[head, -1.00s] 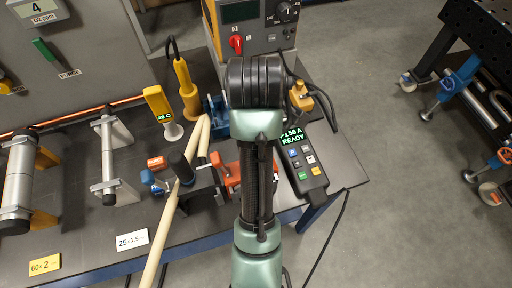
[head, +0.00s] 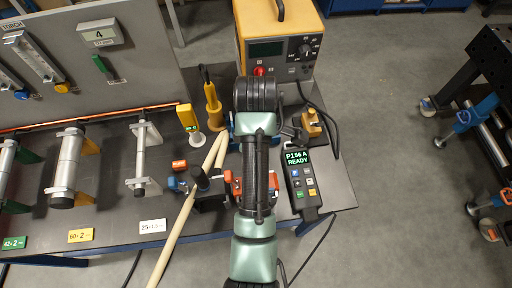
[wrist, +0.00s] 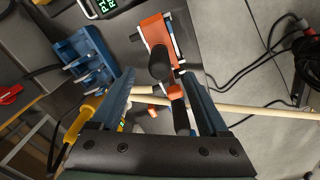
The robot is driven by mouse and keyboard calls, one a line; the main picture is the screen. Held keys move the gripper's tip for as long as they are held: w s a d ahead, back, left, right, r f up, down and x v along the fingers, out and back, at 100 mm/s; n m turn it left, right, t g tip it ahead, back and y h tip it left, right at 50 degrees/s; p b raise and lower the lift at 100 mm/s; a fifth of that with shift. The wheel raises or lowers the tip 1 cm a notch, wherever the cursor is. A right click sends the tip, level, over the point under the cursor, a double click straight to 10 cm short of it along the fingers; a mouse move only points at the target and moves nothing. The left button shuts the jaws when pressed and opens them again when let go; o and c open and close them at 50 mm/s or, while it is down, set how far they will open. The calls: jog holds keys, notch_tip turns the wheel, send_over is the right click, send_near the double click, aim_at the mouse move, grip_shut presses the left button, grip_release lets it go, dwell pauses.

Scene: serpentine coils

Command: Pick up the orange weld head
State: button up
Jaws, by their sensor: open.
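The orange weld head (head: 237,185) is on the bench in the head view, partly hidden behind my arm. In the wrist view, an orange body (wrist: 155,29) with a pale edge, which looks like the weld head, lies ahead of the fingertips. A dark rounded knob or handle (wrist: 159,62) stands in front of it, in line with the gap between the fingers. My gripper (wrist: 158,76) is open, with its two blue-grey fingers apart and nothing visibly held. Contact with the weld head cannot be told. In the head view the fingers are hidden by the arm.
A blue rack (wrist: 85,62) is left of the fingers in the wrist view. Pale rods (head: 181,224) cross the bench edge. A pendant (head: 301,180) lies right of my arm, below a yellow block (head: 311,123). An orange power unit (head: 280,38) stands behind.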

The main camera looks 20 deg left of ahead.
notch_tip(320, 180, down, 6)
jog(key=b, duration=0.4)
jog(key=shift+b, duration=0.3)
jog(key=shift+f+p, duration=1.1)
jog(key=shift+f, duration=1.55)
grip_shut()
jog(key=shift+w+r, duration=0.1)
jog(key=shift+r, duration=0.1)
